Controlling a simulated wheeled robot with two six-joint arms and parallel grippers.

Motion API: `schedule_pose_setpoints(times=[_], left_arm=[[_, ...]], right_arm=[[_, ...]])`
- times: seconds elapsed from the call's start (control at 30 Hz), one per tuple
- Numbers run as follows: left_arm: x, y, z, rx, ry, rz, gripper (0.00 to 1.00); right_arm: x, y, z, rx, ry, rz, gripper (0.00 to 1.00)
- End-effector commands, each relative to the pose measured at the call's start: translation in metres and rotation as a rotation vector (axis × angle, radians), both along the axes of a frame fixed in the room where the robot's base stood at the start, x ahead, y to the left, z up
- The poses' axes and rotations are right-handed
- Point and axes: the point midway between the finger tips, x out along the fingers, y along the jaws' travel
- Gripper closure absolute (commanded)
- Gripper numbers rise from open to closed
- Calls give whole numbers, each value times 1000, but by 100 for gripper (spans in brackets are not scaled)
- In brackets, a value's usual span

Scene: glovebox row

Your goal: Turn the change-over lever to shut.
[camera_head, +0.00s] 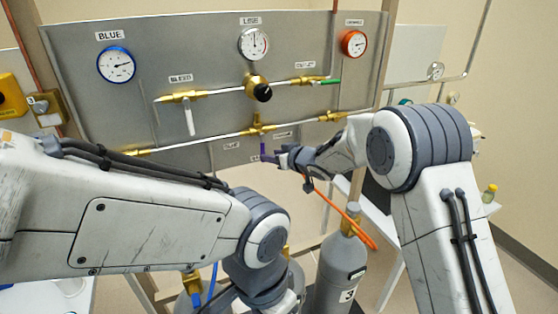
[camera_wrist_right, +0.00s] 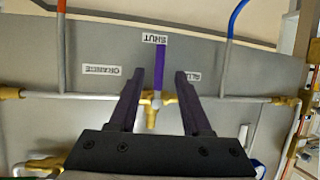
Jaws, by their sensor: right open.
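The change-over lever (camera_head: 263,151) is purple and hangs straight down from a brass valve (camera_head: 257,128) on the lower pipe of the grey panel. In the right wrist view the lever (camera_wrist_right: 160,66) points at the SHUT label (camera_wrist_right: 154,38), between the ORANGE label (camera_wrist_right: 100,70) and the BLUE label (camera_wrist_right: 194,76). My right gripper (camera_head: 277,156) is open beside the lever. In its wrist view the gripper (camera_wrist_right: 159,73) has one finger on each side of the lever, apart from it; I cannot tell the depth. My left gripper is out of view.
The panel carries a blue gauge (camera_head: 117,65), a line gauge (camera_head: 253,43) and an orange gauge (camera_head: 354,43). A white bleed handle (camera_head: 189,121) and a black knob (camera_head: 263,92) are above. Grey cylinders (camera_head: 340,270) and an orange hose (camera_head: 345,220) stand below.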

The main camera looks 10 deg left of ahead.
Motion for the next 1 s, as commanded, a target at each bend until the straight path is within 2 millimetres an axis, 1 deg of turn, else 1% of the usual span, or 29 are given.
schedule_pose_setpoints(times=[0.03, 0.1, 0.3, 0.9, 1.0], left_arm=[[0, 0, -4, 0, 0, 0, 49], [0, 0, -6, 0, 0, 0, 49], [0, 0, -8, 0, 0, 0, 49], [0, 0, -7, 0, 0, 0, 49], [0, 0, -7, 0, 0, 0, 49]], right_arm=[[-6, -7, 3, 1, -2, -2, 52], [-14, -14, 7, 0, -1, -2, 52], [-26, -25, 14, -1, -1, 0, 52], [-27, -26, 15, -1, -1, 0, 52], [-30, -26, 17, -9, 2, -10, 52]])
